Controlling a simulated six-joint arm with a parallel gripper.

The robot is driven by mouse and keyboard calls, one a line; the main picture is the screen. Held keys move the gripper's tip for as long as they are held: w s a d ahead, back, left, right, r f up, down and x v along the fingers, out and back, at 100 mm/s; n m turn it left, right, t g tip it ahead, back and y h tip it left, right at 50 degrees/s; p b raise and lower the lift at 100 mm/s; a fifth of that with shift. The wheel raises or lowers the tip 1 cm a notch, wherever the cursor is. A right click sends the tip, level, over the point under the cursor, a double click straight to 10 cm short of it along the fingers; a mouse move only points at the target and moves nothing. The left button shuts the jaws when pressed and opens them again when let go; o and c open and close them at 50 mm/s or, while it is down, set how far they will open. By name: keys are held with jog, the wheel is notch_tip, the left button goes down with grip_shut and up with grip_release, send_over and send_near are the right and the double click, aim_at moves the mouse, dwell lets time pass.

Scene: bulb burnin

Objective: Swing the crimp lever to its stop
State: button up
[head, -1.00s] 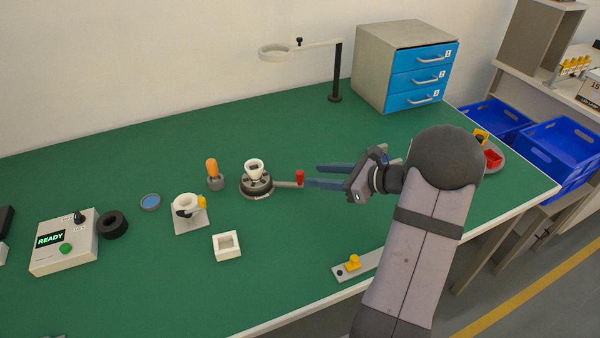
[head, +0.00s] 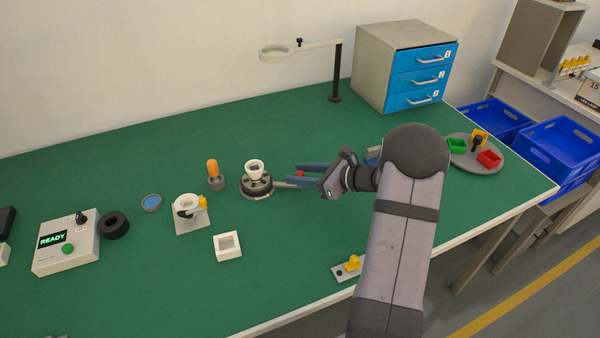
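The crimp fixture (head: 257,190) is a round dark and grey base on the green bench, with a white cup-like part (head: 254,168) upright on top. Its crimp lever (head: 281,185) is a short grey bar pointing right from the base. The lever's red knob (head: 300,173) is mostly hidden by my gripper. Whether a finger touches the knob cannot be told.
An orange-handled tool (head: 213,170), a white holder (head: 190,222) and a white square block (head: 228,252) stand left of and in front of the fixture. A control box (head: 65,245) reads READY. A magnifier lamp (head: 337,75) and drawer cabinet (head: 380,75) stand behind.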

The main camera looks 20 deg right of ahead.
jog(key=shift+w, duration=0.1)
grip_shut()
jog(key=shift+a, duration=0.15)
jog(key=s+a+m+t+h+b, duration=0.1)
jog(key=b, duration=0.1)
jog(key=s+a+m+h+b, duration=0.1)
jog(key=m+h+b, duration=0.1)
jog(key=shift+s+f+t, duration=0.1)
jog(key=shift+s+t, duration=0.15)
jog(key=shift+t, duration=0.15)
jog(key=s+a+m+h+b, duration=0.1)
jog(key=b, duration=0.2)
jog(key=shift+s+a+m+t+h, duration=0.1)
jog(key=shift+s+m+t+h, duration=0.05)
jog(key=shift+m+t+h, duration=0.2)
